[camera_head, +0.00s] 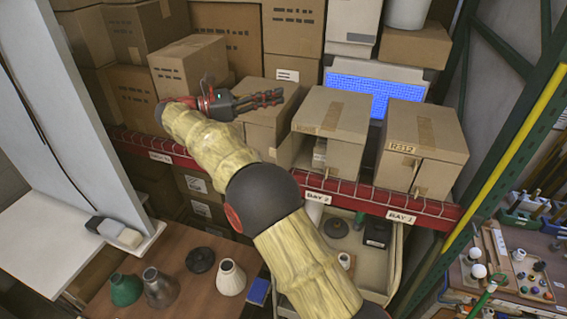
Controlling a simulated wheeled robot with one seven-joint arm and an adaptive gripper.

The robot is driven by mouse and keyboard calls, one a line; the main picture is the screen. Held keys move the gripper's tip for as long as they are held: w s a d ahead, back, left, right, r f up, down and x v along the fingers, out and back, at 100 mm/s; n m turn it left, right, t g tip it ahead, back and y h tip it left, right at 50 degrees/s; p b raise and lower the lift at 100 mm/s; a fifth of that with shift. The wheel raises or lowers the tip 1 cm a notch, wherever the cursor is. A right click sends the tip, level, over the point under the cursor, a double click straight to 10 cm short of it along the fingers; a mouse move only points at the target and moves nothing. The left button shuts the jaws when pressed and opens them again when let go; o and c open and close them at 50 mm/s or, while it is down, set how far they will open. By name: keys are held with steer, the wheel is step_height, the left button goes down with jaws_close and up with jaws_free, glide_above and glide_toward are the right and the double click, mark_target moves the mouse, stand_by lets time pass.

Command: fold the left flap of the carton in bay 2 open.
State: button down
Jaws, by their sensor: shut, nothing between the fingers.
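The bay 2 carton (345,113) is a brown box on the red-edged shelf, above the label BAY 2 (319,198). Its front is at least partly open, and a small brown item (320,153) shows inside. A brown panel at its front left (289,151) looks like the left flap, standing partly out; its exact angle is hard to tell. My gripper (279,97) is shut and empty, its fingers pointing right. It appears above and left of this carton, in front of or over the neighbouring left carton (258,118). I see no clear contact with the flap.
Another carton (425,140) stands close on the right, its front flaps slightly apart. A lit blue panel (360,90) is behind. A green and yellow rack post (500,160) bounds the right. Stacked boxes (225,35) fill the back. A wooden table (185,245) with lamp parts lies below.

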steer(key=s+d+n+t+y, duration=0.1)
steer(key=s+d+n+t, duration=0.45)
steer(key=n+t, duration=0.5)
steer(key=s+a+f+n+t+y, duration=0.1)
steer(key=s+f+n+y, duration=0.25)
steer(key=f+n, duration=0.35)
steer(key=s+f+n+t+y+b, duration=0.1)
steer(key=s+f+n+y, duration=0.1)
steer(key=f+n+y, duration=0.35)
steer(key=s+a+f+n+t+y, duration=0.1)
steer(key=s+f+n+y, duration=0.2)
steer(key=f+n, duration=0.55)
steer(key=w+f+p, duration=0.1)
steer(key=w+p, duration=0.1)
steer(key=w, duration=1)
steer(key=shift+w+a+f+m+p, duration=0.15)
steer(key=shift+a+f+m+p, duration=0.1)
steer(key=shift+f+m+p, duration=0.1)
steer(key=shift+a, duration=0.1)
